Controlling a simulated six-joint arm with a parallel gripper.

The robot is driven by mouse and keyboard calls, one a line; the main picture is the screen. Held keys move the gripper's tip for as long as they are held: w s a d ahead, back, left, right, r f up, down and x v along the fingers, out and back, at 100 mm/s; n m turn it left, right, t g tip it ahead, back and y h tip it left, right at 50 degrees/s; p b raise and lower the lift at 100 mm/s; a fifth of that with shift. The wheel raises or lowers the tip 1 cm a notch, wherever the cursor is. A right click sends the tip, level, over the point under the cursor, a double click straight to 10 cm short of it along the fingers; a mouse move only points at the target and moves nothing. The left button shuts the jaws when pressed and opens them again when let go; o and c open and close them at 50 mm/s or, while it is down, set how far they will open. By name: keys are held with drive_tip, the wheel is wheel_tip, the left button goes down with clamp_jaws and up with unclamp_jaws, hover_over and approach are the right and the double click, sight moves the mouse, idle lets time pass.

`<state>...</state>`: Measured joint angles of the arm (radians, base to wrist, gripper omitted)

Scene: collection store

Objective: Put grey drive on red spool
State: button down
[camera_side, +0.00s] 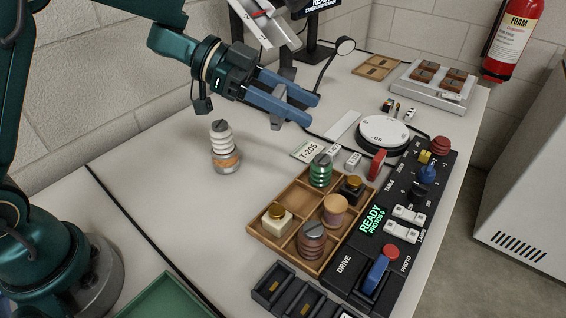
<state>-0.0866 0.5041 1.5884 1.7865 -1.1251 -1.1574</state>
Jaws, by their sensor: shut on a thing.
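My gripper (291,102), with blue fingers, is above the table in the upper middle of the side view. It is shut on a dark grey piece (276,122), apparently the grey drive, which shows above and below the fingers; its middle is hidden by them. The red spool (312,239), brownish red and ribbed with a grey top, stands upright in the front compartment of the wooden tray (262,240). The gripper is well above and behind the spool, apart from it.
A green spool (320,171), dark bottle (352,188), tan spool (334,210) and cream jar (277,217) share the tray. A control panel (385,225) lies right.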

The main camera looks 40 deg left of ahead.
drive_tip(key=shift+w+d+r, duration=0.1)
drive_tip(key=shift+w+r, duration=0.3)
drive_tip(key=shift+w, duration=0.05)
hover_over(334, 212)
drive_tip(key=w+d, duration=0.2)
drive_tip(key=w, duration=0.1)
wheel_tip(334, 212, down, 7)
drive_tip(key=shift+f, duration=1.95)
drive_tip(key=shift+c, duration=1.3)
unclamp_jaws()
drive_tip(key=shift+f, duration=0.1)
